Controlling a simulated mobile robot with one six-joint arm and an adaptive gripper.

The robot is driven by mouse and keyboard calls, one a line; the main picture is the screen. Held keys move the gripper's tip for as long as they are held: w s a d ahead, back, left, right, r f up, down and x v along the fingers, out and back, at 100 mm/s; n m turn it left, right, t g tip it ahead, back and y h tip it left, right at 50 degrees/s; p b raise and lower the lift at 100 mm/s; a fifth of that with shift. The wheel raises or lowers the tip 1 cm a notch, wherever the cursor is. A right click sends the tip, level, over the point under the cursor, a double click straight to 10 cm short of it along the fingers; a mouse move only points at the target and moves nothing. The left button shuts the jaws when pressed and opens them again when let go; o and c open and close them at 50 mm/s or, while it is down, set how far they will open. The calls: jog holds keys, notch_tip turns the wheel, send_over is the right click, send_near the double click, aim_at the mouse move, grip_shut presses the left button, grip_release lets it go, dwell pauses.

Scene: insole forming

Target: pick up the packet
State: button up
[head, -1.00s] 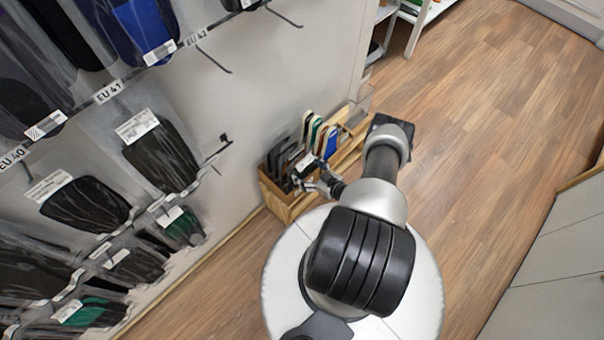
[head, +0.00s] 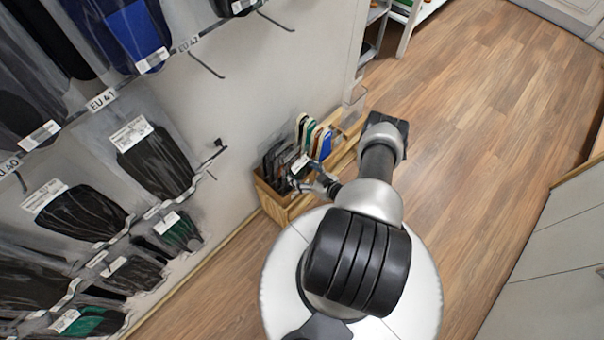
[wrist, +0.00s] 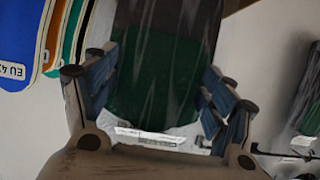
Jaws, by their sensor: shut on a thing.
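The packet (wrist: 165,75) fills the middle of the wrist view. It is a clear bag with a dark and green insole and a white label strip near my gripper's palm. My gripper (wrist: 158,82) has its blue-padded fingers on both sides of the packet and is shut on it. In the head view my gripper (head: 318,183) is at the wooden crate (head: 285,212) by the wall. A dark shape with a white label (head: 300,163) shows at its fingers. Whether the packet touches the crate cannot be told.
Coloured insoles (head: 318,138) stand in the crate and show close at upper left in the wrist view (wrist: 28,45). Packets hang on wall hooks at left, one being a black packet (head: 157,165). Wooden floor (head: 490,130) is clear at right.

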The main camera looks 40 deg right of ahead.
notch_tip(320, 180, up, 12)
jog(key=p, duration=0.4)
jog(key=s+d+p, duration=0.1)
jog(key=s, duration=1.7)
jog(key=shift+d+f, duration=0.2)
jog(key=shift+f, duration=0.15)
jog(key=shift+w, duration=0.1)
